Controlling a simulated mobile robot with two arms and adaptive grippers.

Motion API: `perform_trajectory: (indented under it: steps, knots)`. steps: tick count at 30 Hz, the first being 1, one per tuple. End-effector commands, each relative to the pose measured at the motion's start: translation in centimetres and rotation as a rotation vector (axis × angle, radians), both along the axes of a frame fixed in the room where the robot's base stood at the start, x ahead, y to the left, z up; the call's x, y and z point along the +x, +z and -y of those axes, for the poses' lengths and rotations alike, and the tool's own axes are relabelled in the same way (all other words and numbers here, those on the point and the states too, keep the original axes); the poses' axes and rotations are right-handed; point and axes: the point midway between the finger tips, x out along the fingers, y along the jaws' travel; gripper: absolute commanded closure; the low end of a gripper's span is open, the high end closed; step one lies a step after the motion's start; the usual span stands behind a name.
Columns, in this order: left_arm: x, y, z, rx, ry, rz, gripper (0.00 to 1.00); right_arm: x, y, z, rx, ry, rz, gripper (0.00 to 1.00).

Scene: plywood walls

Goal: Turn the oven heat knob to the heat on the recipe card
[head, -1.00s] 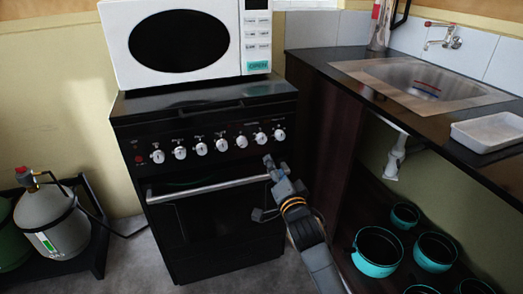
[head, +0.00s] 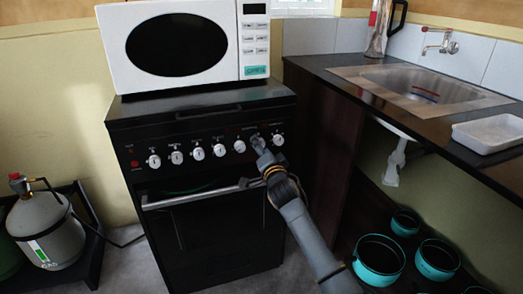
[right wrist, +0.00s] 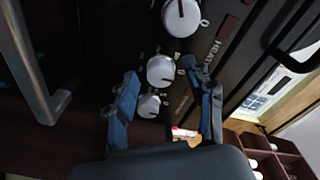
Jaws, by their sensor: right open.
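The black oven (head: 215,215) has a row of white round knobs along its front panel (head: 135,150). My right gripper (head: 257,142) is open at the right part of this row and hides a knob behind it. In the right wrist view my two fingers (right wrist: 162,72) stand apart, with a white knob (right wrist: 160,70) between their tips in the picture; I cannot tell whether they touch it. Another knob (right wrist: 180,18) lies above it and a smaller-looking one (right wrist: 148,106) below. A "HEAT" label (right wrist: 212,55) shows on the panel. No recipe card can be made out. My left gripper is out of view.
The oven's handle bar (head: 195,196) runs below the knobs, close under my right gripper. A white microwave (head: 110,50) stands on top. A counter with a sink (head: 410,80) is at the right, with teal pots (head: 378,258) below. A gas bottle (head: 48,230) stands at the left.

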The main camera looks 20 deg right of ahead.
Motion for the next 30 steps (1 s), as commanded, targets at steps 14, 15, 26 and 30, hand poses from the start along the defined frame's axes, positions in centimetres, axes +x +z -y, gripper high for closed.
perform_trajectory:
  steps: [14,15,26,30]
  knots:
    - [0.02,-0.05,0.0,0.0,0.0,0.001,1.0,0.18,0.02,0.03,0.0,0.0,0.0,0.79]
    - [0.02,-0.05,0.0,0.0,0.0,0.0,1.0,0.17,0.02,0.03,0.0,0.0,0.0,0.87]
    - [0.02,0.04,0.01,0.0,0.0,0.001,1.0,0.16,-0.01,0.01,-0.028,0.0,0.0,1.0]
    - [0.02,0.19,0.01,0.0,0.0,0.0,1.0,0.16,-0.04,0.03,-0.086,0.0,0.001,1.0]
